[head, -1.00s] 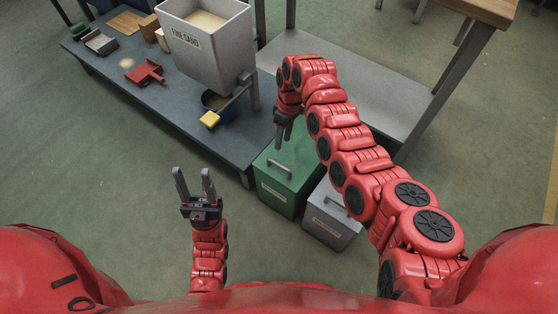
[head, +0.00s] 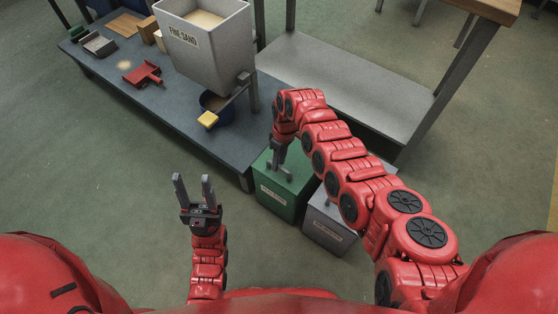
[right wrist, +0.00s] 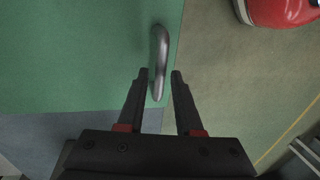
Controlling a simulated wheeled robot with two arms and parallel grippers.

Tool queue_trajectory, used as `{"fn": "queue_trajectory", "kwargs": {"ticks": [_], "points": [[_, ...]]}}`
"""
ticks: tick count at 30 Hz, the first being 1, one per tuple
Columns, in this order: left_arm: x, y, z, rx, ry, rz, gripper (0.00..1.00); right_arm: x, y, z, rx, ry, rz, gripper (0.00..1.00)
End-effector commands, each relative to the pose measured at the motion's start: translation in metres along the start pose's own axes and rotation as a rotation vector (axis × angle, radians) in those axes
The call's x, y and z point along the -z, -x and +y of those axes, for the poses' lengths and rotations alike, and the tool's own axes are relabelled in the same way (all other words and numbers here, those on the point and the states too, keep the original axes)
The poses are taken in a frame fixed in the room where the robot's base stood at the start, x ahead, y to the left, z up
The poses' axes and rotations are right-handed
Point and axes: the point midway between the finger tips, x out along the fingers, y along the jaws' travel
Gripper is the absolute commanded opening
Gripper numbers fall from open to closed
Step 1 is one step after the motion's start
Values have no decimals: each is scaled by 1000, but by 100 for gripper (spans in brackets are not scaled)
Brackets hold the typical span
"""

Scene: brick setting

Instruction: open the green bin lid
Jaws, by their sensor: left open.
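The green bin (head: 279,203) stands on the floor beside the dark workbench, with its lid (head: 262,166) closed. A grey bar handle (head: 281,173) rises from the lid and also shows in the right wrist view (right wrist: 159,55). My right gripper (head: 279,154) is over the lid, pointing down. In the right wrist view its fingers (right wrist: 160,74) are apart, one on each side of the handle's near end, with gaps showing. My left gripper (head: 193,179) is open and empty above the floor, left of the bin.
A grey bin (head: 329,228) stands close beside the green bin, partly under my right arm. Floor to the left is free.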

Motion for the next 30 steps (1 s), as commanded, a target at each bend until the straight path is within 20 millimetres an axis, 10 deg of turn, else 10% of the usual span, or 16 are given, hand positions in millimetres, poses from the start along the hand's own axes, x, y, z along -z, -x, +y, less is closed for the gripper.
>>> {"fn": "queue_trajectory", "kwargs": {"ticks": [5, 30], "points": [[0, 0, 0, 0, 0, 0, 50, 0, 0, 0, 0, 0, 0, 0], [0, 0, 0, 0, 0, 0, 50, 0, 0, 0, 0, 0, 0, 0]]}}
